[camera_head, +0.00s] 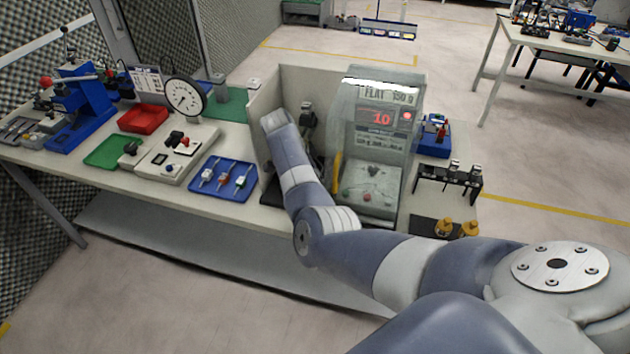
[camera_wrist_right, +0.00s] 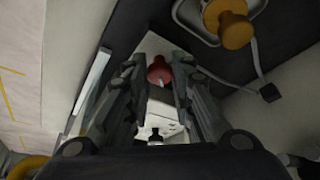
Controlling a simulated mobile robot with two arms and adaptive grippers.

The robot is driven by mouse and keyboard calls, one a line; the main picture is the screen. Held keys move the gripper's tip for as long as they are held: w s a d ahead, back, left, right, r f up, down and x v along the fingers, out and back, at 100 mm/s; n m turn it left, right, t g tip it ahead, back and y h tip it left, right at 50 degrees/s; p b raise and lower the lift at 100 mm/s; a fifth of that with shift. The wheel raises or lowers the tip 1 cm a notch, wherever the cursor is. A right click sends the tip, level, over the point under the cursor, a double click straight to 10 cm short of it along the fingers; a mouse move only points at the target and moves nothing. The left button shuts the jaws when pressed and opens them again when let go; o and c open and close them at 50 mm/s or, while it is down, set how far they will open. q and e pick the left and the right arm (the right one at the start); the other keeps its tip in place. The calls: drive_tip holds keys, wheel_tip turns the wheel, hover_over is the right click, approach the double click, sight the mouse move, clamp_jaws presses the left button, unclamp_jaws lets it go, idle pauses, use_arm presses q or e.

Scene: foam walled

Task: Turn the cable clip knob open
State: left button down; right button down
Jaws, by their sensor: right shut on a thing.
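In the right wrist view, the two dark fingers of my right gripper (camera_wrist_right: 158,78) stand on either side of a red knob (camera_wrist_right: 160,68). They are shut on it. A pale block (camera_wrist_right: 160,118) shows between the fingers, close to the knob. Whether the knob belongs to the cable clip, and how far it is turned, I cannot tell. In the head view my right arm reaches into the foam-walled bay, and its forearm hides most of the gripper and the knob. My left gripper is in neither view.
A pale foam wall (camera_head: 263,110) bounds the bay on the left. A machine with a red "10" display (camera_head: 380,119) stands close at the right. A blue tray (camera_head: 224,190) lies left of the bay. An orange knob (camera_wrist_right: 236,28) sits near my fingers in the wrist view.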

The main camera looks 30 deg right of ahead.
drive_tip(key=shift+r+n+p, duration=0.25)
drive_tip(key=shift+n+p, duration=0.35)
drive_tip(key=shift+p, duration=0.3)
drive_tip(key=n+t+p, duration=0.1)
drive_tip(key=n+p, duration=0.1)
drive_tip(key=shift+s+p, duration=0.1)
drive_tip(key=shift+p, duration=0.25)
drive_tip(key=shift+n+t+p, duration=0.5)
drive_tip(key=shift+n+p, duration=0.55)
drive_tip(key=shift+n, duration=0.05)
drive_tip(key=shift+f+n+t+p, duration=0.1)
drive_tip(key=shift+n+t+p, duration=0.3)
drive_tip(key=shift+n+p, duration=0.4)
drive_tip(key=shift+n, duration=0.3)
drive_tip(key=c, duration=1.4)
unclamp_jaws()
drive_tip(key=shift+o, duration=0.2)
